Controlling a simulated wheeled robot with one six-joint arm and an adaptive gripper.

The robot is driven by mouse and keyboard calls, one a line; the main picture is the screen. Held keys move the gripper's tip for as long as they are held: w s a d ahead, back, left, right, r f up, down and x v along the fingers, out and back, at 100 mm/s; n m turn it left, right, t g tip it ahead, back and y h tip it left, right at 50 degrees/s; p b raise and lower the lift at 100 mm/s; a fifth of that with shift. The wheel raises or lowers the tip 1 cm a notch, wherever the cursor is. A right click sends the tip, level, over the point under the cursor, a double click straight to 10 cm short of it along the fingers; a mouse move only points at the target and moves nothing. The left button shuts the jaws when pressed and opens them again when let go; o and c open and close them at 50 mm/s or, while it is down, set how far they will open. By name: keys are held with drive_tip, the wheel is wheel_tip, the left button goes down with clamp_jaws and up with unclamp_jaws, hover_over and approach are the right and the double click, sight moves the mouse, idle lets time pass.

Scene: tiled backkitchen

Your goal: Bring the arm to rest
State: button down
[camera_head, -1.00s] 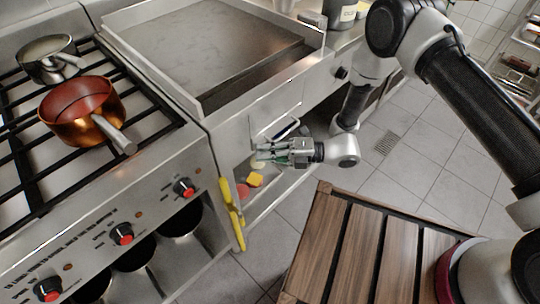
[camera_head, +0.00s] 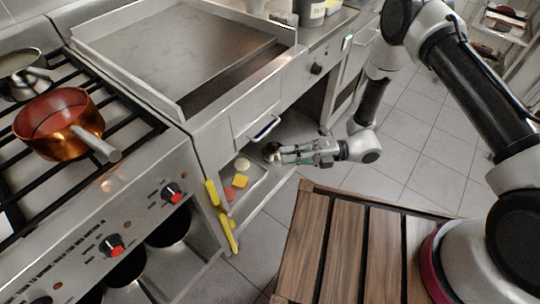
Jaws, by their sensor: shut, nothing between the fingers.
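My gripper (camera_head: 276,153) is shut and empty, pointing left. It hangs in front of the open space under the griddle unit, below the small drawer handle (camera_head: 262,127). My arm (camera_head: 466,85) comes from the lower right, bends at the top right and drops down to the gripper. I cannot tell exactly how far the fingertips are from the unit.
A griddle (camera_head: 185,55) and a stove with a copper pot (camera_head: 58,125) stand on the left. Small food pieces (camera_head: 240,181) lie on the low shelf. Tiled floor (camera_head: 425,150) is clear to the right.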

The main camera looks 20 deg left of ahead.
drive_tip(key=s+d+r+n+g+h, duration=0.2)
drive_tip(key=s+d+n+g+h, duration=0.4)
drive_tip(key=d+n, duration=0.75)
drive_tip(key=w+d+r+n+t+h, duration=0.2)
drive_tip(key=d+r+n+t+h, duration=0.2)
drive_tip(key=d+r+n, duration=0.55)
drive_tip(key=w+d+r+n+t+h, duration=0.2)
drive_tip(key=d+r+n+t+h, duration=0.25)
drive_tip(key=d+r+n, duration=0.5)
drive_tip(key=s+d+r+t+h, duration=0.1)
drive_tip(key=d+r+t, duration=0.3)
drive_tip(key=r, duration=0.5)
drive_tip(key=s+d+r+m+t+h, duration=0.1)
drive_tip(key=s+d+r+t, duration=0.2)
drive_tip(key=d+r+t, duration=0.2)
drive_tip(key=d+r, duration=0.3)
drive_tip(key=r, duration=0.1)
drive_tip(key=shift+s+d, duration=0.3)
